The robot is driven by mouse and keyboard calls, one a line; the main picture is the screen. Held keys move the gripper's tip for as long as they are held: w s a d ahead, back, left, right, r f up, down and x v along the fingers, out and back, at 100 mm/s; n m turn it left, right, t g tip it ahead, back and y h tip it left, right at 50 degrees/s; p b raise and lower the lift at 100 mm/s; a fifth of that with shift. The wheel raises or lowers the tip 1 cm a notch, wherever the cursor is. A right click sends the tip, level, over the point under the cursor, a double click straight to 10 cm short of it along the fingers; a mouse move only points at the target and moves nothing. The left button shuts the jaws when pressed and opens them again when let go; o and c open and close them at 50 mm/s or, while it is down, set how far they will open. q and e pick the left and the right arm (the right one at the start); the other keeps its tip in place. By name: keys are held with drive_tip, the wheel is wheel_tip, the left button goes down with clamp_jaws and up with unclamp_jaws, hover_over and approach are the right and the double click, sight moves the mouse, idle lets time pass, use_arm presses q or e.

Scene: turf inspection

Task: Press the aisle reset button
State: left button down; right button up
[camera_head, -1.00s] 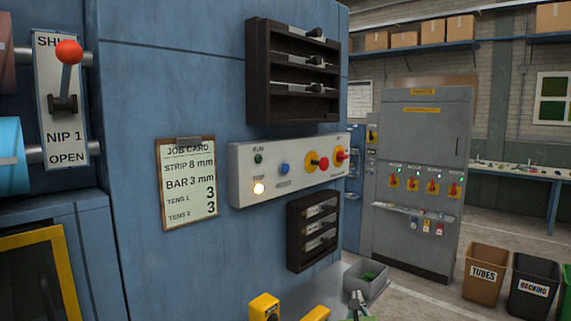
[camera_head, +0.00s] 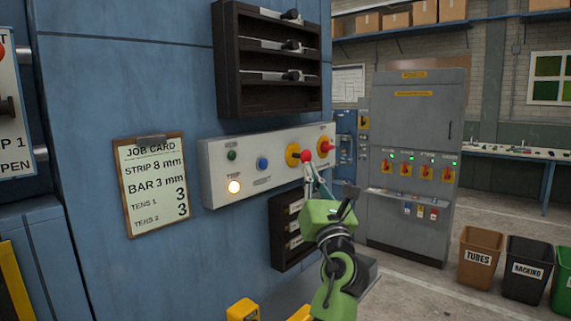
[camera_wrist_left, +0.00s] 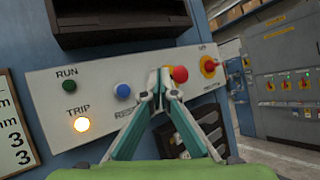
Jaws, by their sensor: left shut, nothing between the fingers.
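A pale control panel (camera_head: 215,189) on the blue machine front carries a blue button (camera_head: 262,163), whose label begins "RES" in the left wrist view (camera_wrist_left: 123,91). A red mushroom button on a yellow base (camera_head: 293,155) and a red-and-yellow rotary switch (camera_head: 326,146) sit to its right. My left gripper (camera_head: 311,172) is shut and empty, its tips overlapping the panel near the red mushroom button. In the left wrist view its closed tips (camera_wrist_left: 160,78) show right of the blue button, partly covering the red button's base. I cannot tell whether they touch the panel. My right gripper is out of view.
A lit TRIP lamp (camera_head: 234,187) and a green RUN lamp (camera_head: 232,155) are on the panel's left. Dark racks hang above (camera_head: 228,60) and below (camera_head: 277,237) the panel. A grey cabinet (camera_head: 417,100) and bins (camera_head: 481,257) stand at the right.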

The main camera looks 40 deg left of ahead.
sight(263, 164)
use_arm(q)
drive_tip(key=a, duration=0.9)
drive_tip(key=shift+s+a+r, duration=0.15)
drive_tip(key=shift+a, duration=0.15)
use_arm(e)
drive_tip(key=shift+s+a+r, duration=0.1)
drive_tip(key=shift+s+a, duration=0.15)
use_arm(q)
drive_tip(key=shift+s+d, duration=0.1)
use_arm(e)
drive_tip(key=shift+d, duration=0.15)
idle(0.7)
use_arm(q)
drive_tip(key=shift+s+a+p, duration=0.45)
drive_tip(key=shift+a+p, duration=0.1)
drive_tip(key=shift+p, duration=0.05)
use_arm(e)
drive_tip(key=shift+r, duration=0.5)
use_arm(q)
drive_tip(key=shift+w, duration=0.1)
